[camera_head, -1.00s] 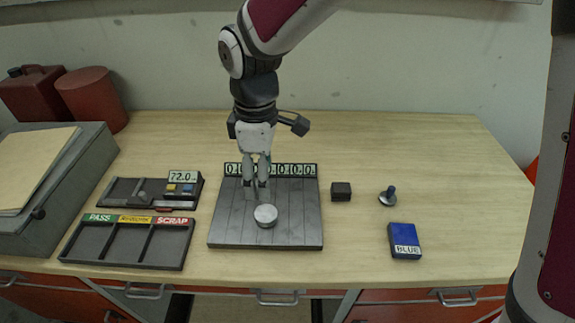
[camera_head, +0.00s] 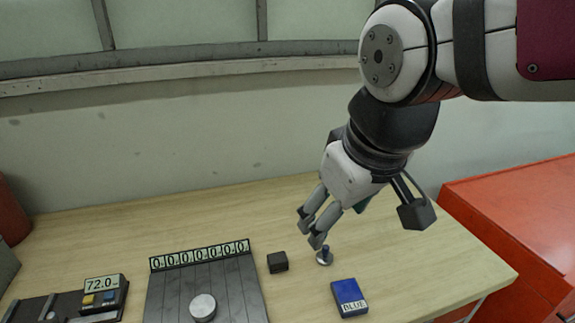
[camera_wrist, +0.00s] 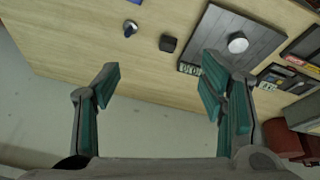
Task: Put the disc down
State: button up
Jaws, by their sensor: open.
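The round pale metal disc (camera_head: 203,308) lies flat on the dark grey grooved plate (camera_head: 236,291), in front of its row of number tiles. It also shows in the wrist view (camera_wrist: 238,42), apart from my fingers. My gripper (camera_head: 311,231) is to the right of the plate, raised over the table's back part. In the wrist view my gripper's fingers (camera_wrist: 160,78) are spread wide with nothing between them. In the head view a small knobbed stamp (camera_head: 325,257) appears just below the fingertips; contact cannot be told there, but the wrist view shows it apart.
A small dark block (camera_head: 278,262) stands between the plate and the stamp. A blue pad marked BLUE (camera_head: 349,296) lies in front of the stamp. A gauge reading 72.0 (camera_head: 103,290) sits left of the plate. A red cabinet (camera_head: 520,225) stands at the right.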

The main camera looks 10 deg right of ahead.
jog(key=s+d+m+t, duration=0.1)
jog(key=s+d+m, duration=0.2)
jog(key=s+m, duration=0.1)
jog(key=shift+s+d+r, duration=0.2)
jog(key=shift+s+d, duration=0.2)
jog(key=shift+s, duration=0.1)
